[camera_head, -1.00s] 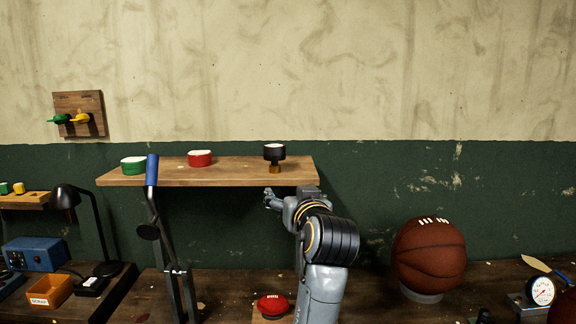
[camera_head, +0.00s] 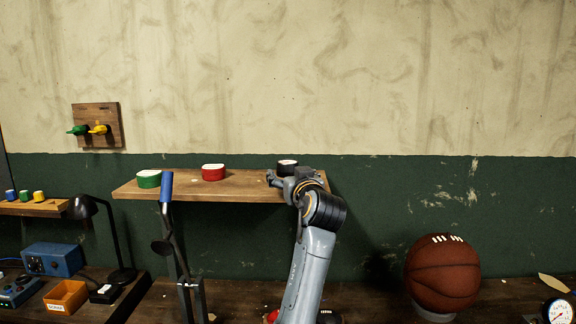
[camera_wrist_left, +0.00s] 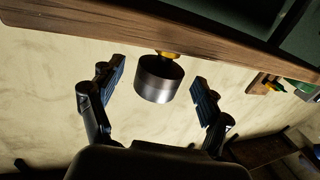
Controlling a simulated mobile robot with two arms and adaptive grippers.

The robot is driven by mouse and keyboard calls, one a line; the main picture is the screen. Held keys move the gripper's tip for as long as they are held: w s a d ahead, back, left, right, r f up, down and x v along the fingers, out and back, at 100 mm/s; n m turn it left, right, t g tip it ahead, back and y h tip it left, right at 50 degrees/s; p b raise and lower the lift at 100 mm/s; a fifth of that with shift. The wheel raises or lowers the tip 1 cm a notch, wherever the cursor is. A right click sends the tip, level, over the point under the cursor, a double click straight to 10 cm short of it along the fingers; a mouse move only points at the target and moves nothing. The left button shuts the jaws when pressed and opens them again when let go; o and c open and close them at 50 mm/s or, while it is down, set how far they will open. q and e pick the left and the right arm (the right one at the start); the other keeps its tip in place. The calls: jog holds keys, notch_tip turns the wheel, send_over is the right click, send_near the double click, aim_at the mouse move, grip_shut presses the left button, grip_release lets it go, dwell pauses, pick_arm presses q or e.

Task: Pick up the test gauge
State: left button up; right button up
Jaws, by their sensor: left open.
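The test gauge (camera_head: 287,166), black with a pale top, stands on the right part of the wooden wall shelf. In the left wrist view the gauge (camera_wrist_left: 158,80) is a dark metallic cylinder on a brass foot against the shelf. My left gripper (camera_head: 284,181) is at the shelf's front edge and partly hides the gauge's lower part in the head view. Its fingers are open, one on each side of the gauge, with a visible gap to each. My right gripper is not in view.
A green round item (camera_head: 149,179) and a red one (camera_head: 214,173) stand on the same shelf (camera_head: 240,190), left of the gauge. A blue-handled lever (camera_head: 167,188) rises before the shelf. A basketball (camera_head: 442,272) and a white dial (camera_head: 559,312) are at the right below.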

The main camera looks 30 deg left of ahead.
pick_arm(q)
jog(key=x, duration=0.3)
jog(key=shift+p, duration=0.3)
jog(key=shift+s+d, duration=0.1)
jog(key=shift+c, duration=1.1)
jog(key=c, duration=1)
jog(key=shift+o, duration=0.2)
